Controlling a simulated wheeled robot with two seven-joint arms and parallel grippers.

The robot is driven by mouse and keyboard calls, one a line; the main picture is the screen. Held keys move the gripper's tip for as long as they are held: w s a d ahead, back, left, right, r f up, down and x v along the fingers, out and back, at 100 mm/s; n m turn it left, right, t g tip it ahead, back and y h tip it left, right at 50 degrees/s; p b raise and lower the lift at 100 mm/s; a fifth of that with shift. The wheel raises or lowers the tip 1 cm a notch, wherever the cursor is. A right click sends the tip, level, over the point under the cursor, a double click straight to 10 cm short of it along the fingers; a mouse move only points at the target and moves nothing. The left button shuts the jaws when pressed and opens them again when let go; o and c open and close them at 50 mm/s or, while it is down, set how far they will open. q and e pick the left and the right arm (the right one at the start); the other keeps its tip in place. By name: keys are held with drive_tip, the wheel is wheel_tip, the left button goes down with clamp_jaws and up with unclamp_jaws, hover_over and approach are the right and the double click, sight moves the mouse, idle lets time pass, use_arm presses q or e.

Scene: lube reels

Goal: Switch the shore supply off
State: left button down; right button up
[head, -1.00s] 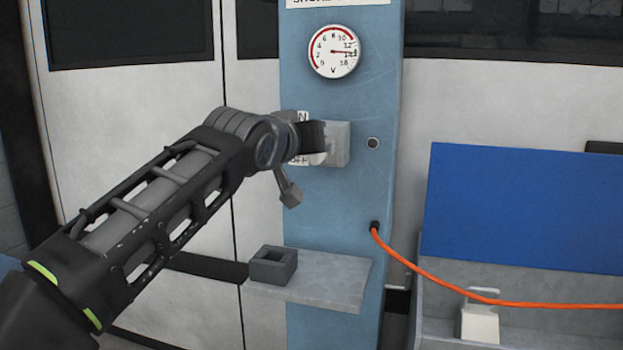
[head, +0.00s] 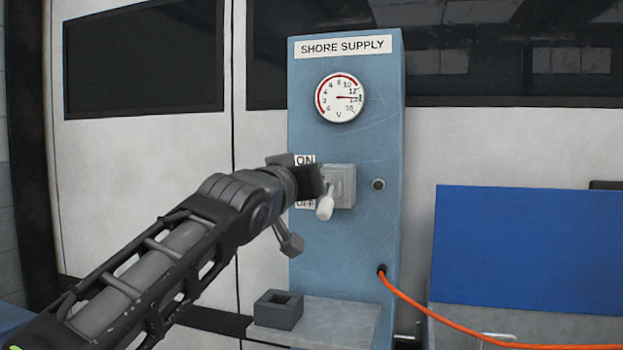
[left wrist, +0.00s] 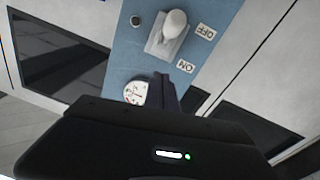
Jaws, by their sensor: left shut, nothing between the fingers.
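The shore supply switch is a grey box (head: 343,186) on a blue panel (head: 362,235), with a pale lever knob (head: 325,208) hanging low, level with the OFF label (head: 305,204). The ON label (head: 305,160) is above. In the left wrist view the knob (left wrist: 174,22) also lies on the OFF side of the box. My left gripper (head: 312,182) is in front of the panel, left of the box, and partly covers it in the head view. Its fingers (left wrist: 164,86) are shut and empty, apart from the knob in the wrist view. My right gripper is not in view.
A round gauge (head: 340,98) has its needle pointing right. A small round fitting (head: 378,185) is beside the switch. Below, a shelf (head: 335,318) bears a dark hollow block (head: 279,310). An orange cable (head: 430,313) runs right, past a blue board (head: 520,250).

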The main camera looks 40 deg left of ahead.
use_arm(q)
drive_tip(key=f+v, duration=0.2)
drive_tip(key=v, duration=0.7)
drive_tip(key=shift+s+b, duration=0.2)
drive_tip(key=shift+b, duration=0.15)
drive_tip(key=shift+d+f, duration=0.1)
drive_tip(key=shift+f, duration=0.05)
